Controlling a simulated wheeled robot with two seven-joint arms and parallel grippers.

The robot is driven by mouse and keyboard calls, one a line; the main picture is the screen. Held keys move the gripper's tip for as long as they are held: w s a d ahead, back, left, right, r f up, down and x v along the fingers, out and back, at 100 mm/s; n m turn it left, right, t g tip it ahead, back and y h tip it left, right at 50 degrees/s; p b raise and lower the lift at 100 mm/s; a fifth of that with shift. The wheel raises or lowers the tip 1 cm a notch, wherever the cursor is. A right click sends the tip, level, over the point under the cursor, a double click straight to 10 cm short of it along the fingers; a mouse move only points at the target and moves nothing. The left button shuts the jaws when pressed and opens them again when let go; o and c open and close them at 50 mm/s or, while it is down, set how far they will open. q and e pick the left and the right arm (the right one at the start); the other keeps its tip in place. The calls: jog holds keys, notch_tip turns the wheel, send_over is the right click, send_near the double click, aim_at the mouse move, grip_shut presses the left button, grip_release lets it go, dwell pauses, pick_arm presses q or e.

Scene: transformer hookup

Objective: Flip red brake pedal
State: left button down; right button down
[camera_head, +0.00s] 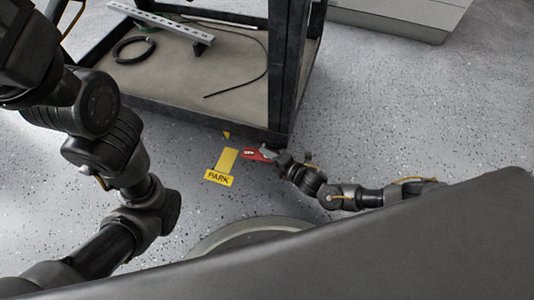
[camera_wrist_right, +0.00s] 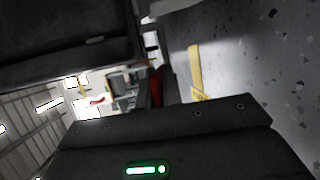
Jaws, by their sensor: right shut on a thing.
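The red brake pedal (camera_head: 254,155) sits low at the near corner of a dark-framed cart, just above the floor. My right gripper (camera_head: 268,154) reaches it from the right and is shut on it, though the fingertips are small and partly hidden. In the right wrist view a narrow red strip of the pedal (camera_wrist_right: 156,88) shows beyond the dark gripper body. My left arm stands at the left of the head view, but its gripper is not in view.
The cart (camera_head: 188,103) has a beige deck with a perforated metal rail (camera_head: 160,22), a black coil (camera_head: 133,50) and a cable. A yellow PARK marking (camera_head: 219,179) lies on the speckled floor left of the pedal. A pale cabinet (camera_head: 400,15) stands behind. Open floor lies to the right.

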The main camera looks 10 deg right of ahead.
jog(key=f+t+y+b, duration=0.1)
jog(key=b, duration=0.1)
jog(key=f+m+t+y+b, duration=0.1)
jog(key=b, duration=0.2)
jog(key=shift+s+d+t+b, duration=0.1)
jog(key=shift+d+t+b, duration=0.05)
jog(key=shift+t+b, duration=0.2)
jog(key=shift+r+m+t+b, duration=0.15)
jog(key=shift+m+t+b, duration=0.15)
jog(key=shift+m+t, duration=0.1)
jog(key=shift+r+t+y, duration=0.15)
jog(key=shift+t+y, duration=0.1)
jog(key=shift+y, duration=0.05)
jog(key=shift+r, duration=0.1)
jog(key=c, duration=1.6)
grip_release()
jog(key=shift+o, duration=0.2)
